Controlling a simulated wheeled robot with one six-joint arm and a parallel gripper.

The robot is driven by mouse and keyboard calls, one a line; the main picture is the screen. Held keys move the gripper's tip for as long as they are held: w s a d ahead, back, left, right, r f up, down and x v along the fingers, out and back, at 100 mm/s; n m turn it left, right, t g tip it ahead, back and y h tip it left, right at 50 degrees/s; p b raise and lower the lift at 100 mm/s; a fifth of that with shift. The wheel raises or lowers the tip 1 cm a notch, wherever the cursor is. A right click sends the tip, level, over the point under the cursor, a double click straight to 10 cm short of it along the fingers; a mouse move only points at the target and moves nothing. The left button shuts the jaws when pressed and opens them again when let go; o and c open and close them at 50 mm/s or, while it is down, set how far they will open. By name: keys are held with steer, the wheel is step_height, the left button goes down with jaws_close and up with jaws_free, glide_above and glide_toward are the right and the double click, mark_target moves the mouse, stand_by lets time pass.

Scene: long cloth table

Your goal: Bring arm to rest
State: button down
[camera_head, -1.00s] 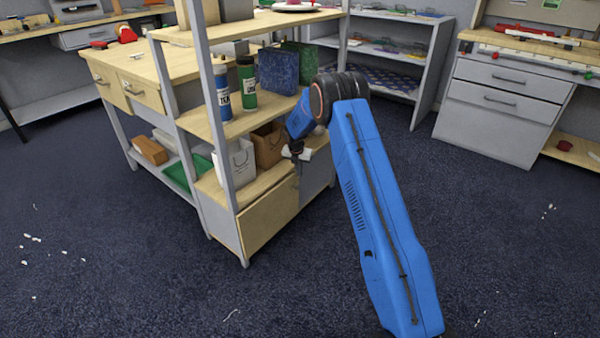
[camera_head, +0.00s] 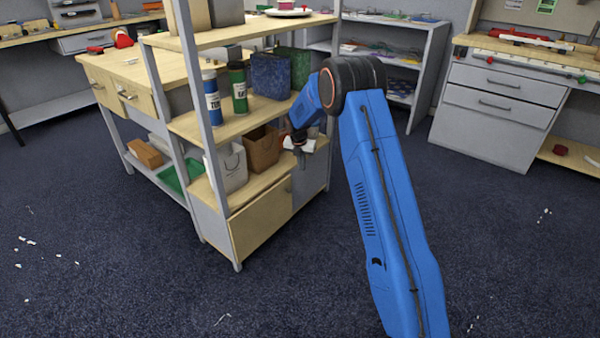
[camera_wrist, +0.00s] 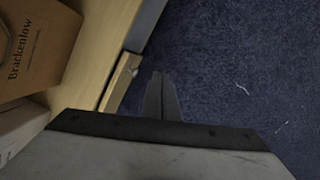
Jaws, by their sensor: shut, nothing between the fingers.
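My gripper (camera_wrist: 160,85) is shut and empty in the wrist view, with its fingers together over the dark carpet (camera_wrist: 235,65). In the head view my gripper (camera_head: 299,158) hangs at the end of the blue arm, in front of the right end of the shelf unit's lower shelf. Its fingertips are small and dark there. Whether it touches the shelf unit cannot be told.
The shelf unit (camera_head: 217,197) holds a blue bottle (camera_head: 212,98), a green bottle (camera_head: 237,88), a white bag (camera_head: 232,168) and a brown bag (camera_head: 262,148). The brown bag also shows in the wrist view (camera_wrist: 35,40). Open carpet (camera_head: 130,270) lies in front.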

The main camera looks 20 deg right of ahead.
steer(key=s+r+m+t, duration=0.1)
steer(key=s+r+m, duration=1.3)
steer(key=s+r, duration=1.55)
steer(key=s+f+m+t+y, duration=0.1)
steer(key=s+m, duration=1.4)
steer(key=s, duration=2)
steer(key=shift+a+y, duration=0.3)
steer(key=shift+a, duration=0.15)
steer(key=shift+s, duration=0.1)
